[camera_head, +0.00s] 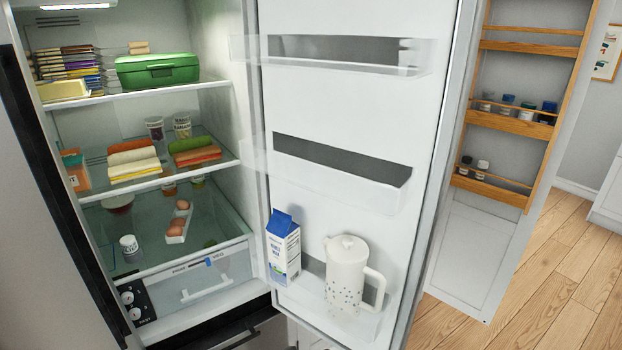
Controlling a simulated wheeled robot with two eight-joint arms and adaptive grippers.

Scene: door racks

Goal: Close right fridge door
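The right fridge door (345,110) stands wide open, hinged at the right side of the fridge compartment (95,200), with its inner face toward me. Its upper and middle bins look empty. Its bottom bin holds a blue and white milk carton (283,250) and a white pitcher (347,275), both upright. The door's outer edge is at the right, near the bottom centre of the view. Neither of my grippers shows in the head view.
Shelves inside hold a green box (157,69), folded coloured items and eggs (178,222). A dark-edged panel (40,190) stands at the left. Behind the door is a wooden rack (515,110) with small jars. Wooden floor (550,280) is clear at the right.

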